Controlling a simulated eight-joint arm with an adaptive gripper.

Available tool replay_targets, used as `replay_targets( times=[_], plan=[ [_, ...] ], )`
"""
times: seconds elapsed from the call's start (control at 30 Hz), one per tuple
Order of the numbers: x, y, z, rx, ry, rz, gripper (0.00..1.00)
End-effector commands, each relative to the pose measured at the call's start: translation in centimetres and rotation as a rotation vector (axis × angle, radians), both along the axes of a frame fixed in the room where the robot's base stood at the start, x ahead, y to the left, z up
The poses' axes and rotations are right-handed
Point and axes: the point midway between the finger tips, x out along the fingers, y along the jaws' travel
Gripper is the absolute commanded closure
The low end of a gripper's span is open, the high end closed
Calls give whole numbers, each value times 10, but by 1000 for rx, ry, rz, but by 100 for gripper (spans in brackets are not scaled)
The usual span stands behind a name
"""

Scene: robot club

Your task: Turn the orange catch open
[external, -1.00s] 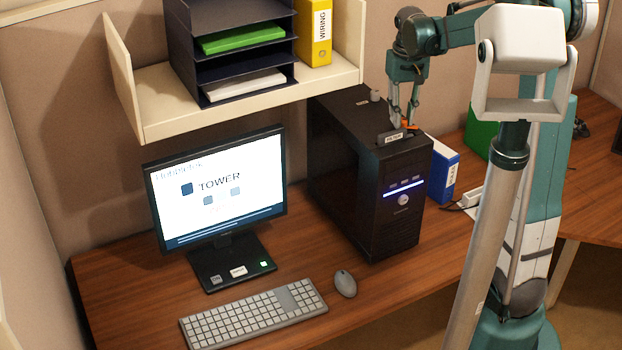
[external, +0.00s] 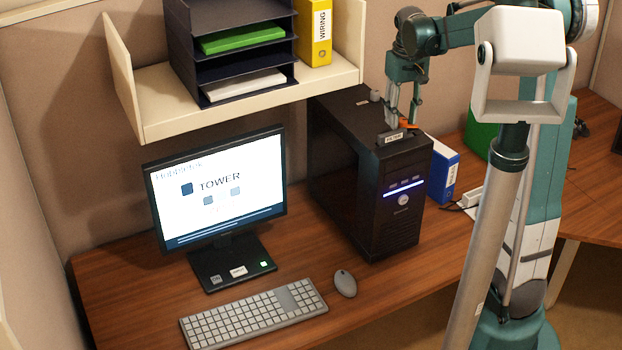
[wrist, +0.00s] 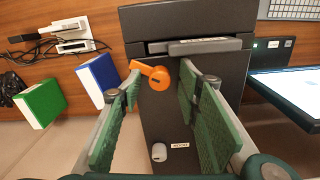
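The orange catch (wrist: 152,74) lies on top of the black computer tower (wrist: 165,115), near its front edge. In the wrist view its round end is toward the middle and its arm points to the upper left. The catch also shows as a small orange patch in the external view (external: 408,124), partly hidden by my gripper. My gripper (wrist: 160,83) is open, pointing down over the tower top, with one green-padded finger on each side of the catch. The left fingertip is close to the catch's arm; I cannot tell whether they touch.
A dark labelled handle (wrist: 205,46) lies at the tower's front edge. A grey knob (wrist: 159,152) sits farther back on its top. A blue binder (external: 442,170) stands right of the tower. The shelf (external: 235,100) overhangs at the back left, and the monitor (external: 217,185) is left.

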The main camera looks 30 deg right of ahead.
Motion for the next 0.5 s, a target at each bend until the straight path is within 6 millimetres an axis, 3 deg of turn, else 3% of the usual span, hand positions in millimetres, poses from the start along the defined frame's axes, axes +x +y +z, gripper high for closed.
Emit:
replay_targets(
  times=[0.5],
  plan=[
    [0, 0, 11, 0, 0, -1, 66]
  ],
)
